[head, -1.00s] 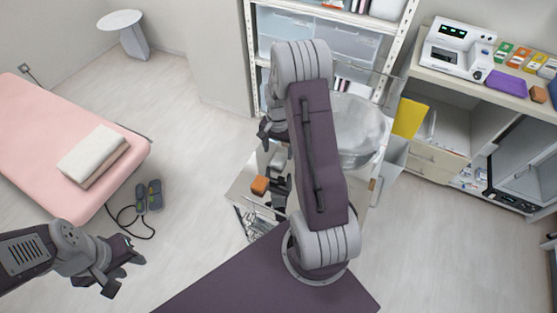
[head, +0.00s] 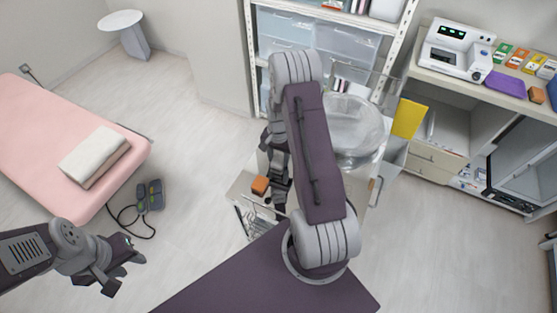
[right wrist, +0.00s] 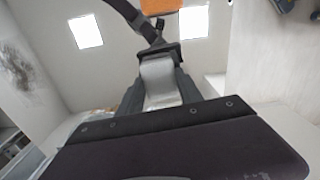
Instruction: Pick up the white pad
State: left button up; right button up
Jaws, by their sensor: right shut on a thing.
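A pale, whitish pad (right wrist: 160,82) sits between the fingers of my right gripper (right wrist: 158,62) in the right wrist view. The fingers are shut on it. In the head view my right gripper (head: 279,193) points down over the trolley, just right of an orange block (head: 260,186). My own arm covers part of that area, and I cannot make out the pad there. My left gripper (head: 128,272) is open and empty over the floor at the lower left, away from the trolley.
The trolley holds a clear basin (head: 355,130) and metal instruments (head: 243,218). A pink bed (head: 50,140) with a folded white towel (head: 94,152) is at the left. A shelf rack (head: 250,60) stands behind. A counter (head: 450,82) with devices is at the right.

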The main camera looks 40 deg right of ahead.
aim_at(278, 159)
jog(key=shift+w+r, duration=0.1)
jog(key=shift+r, duration=0.45)
notch_tip(278, 159, up, 3)
jog(key=shift+r+b, duration=0.1)
jog(key=shift+b, duration=0.25)
jog(key=s+d+r+b, duration=0.1)
jog(key=s+d+r, duration=0.4)
jog(key=d, duration=0.5)
jog(key=shift+s+d+r, duration=0.2)
jog(key=shift+d+r, duration=0.05)
jog(key=shift+r, duration=0.6)
